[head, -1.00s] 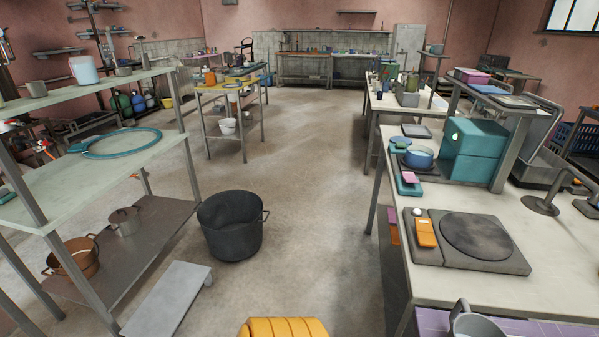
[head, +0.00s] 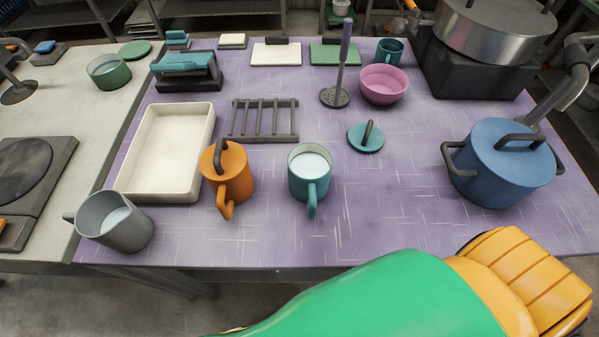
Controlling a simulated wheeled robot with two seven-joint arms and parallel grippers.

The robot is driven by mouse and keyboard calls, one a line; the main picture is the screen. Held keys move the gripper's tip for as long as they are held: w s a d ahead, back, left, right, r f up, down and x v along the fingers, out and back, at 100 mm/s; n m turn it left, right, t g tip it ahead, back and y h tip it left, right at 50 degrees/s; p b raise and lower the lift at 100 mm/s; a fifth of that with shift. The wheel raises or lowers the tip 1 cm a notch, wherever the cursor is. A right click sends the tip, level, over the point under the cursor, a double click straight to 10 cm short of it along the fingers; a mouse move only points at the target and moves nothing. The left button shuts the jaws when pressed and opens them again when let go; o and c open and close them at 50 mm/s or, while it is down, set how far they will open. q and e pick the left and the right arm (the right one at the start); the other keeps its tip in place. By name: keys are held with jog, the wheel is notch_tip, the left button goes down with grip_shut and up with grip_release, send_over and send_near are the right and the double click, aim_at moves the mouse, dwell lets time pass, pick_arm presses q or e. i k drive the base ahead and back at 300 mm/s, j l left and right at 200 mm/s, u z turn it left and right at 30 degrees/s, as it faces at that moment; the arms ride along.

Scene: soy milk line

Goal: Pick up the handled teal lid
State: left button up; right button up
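The handled teal lid (head: 366,143) is a small round disc with a dark upright handle. It lies flat on the purple worktop (head: 400,235), right of the open teal mug (head: 310,180), which holds white liquid. The lid is apart from the mug and nothing covers it. A green and orange part of my own arm shows at the bottom of the head view. Neither of my grippers is in view.
An orange lidded mug (head: 232,180), a grey jug (head: 124,225) and a white tray (head: 144,160) stand to the left. A dark rack (head: 262,138), an upright masher (head: 336,97) and a pink bowl (head: 384,84) are behind. A blue pot (head: 500,165) stands right. The worktop before the lid is clear.

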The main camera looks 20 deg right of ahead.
aim_at(365, 137)
jog(key=l+z, duration=0.15)
jog(key=z, duration=1.1)
jog(key=k+l+z, duration=0.15)
jog(key=i, duration=0.05)
